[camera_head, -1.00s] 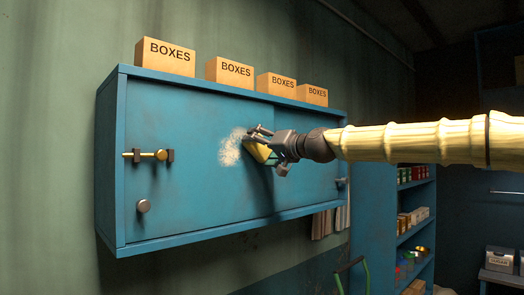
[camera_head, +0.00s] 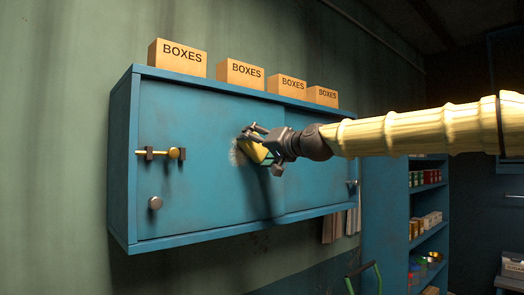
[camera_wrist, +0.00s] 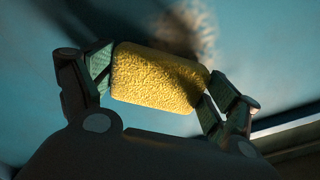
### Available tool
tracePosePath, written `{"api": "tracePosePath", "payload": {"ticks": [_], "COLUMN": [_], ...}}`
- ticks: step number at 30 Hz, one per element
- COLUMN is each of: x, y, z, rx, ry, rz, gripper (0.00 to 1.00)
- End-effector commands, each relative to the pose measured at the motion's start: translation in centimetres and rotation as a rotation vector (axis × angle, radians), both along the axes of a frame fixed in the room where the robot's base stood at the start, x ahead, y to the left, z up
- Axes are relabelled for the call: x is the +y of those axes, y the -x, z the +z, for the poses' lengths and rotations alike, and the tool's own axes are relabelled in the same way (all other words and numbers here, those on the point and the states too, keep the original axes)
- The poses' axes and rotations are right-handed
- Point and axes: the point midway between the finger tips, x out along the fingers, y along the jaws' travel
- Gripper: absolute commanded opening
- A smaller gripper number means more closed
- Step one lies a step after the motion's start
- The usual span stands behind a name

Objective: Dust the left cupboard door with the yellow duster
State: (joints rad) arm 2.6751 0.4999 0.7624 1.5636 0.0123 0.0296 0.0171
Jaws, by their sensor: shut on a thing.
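The left cupboard door (camera_head: 195,115) is a blue panel on a wall cupboard, with a round knob (camera_head: 155,203) low on its left. A pale dusty patch (camera_head: 237,155) shows on it, partly hidden by the duster and my gripper; in the wrist view the patch (camera_wrist: 192,22) lies just beyond the duster. My gripper (camera_head: 262,146) is shut on the yellow duster (camera_head: 256,153), at the right part of this door. In the wrist view the duster (camera_wrist: 155,80) sits between both fingers, close to the blue surface; I cannot tell whether it touches.
A brass bolt (camera_head: 162,153) juts from the door's left side. Several cardboard boxes (camera_head: 178,58) stand on the cupboard's top. The right door (camera_head: 320,180) is beside the left one. Shelves with goods (camera_head: 428,220) stand at the right.

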Motion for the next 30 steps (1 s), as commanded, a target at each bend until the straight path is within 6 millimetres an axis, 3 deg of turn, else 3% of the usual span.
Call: {"api": "tracePosePath", "payload": {"ticks": [30], "x": [3.7], "y": [2.7], "z": [0.0], "rx": [-0.001], "ry": [0.001], "rz": [0.0], "gripper": [0.7]}}
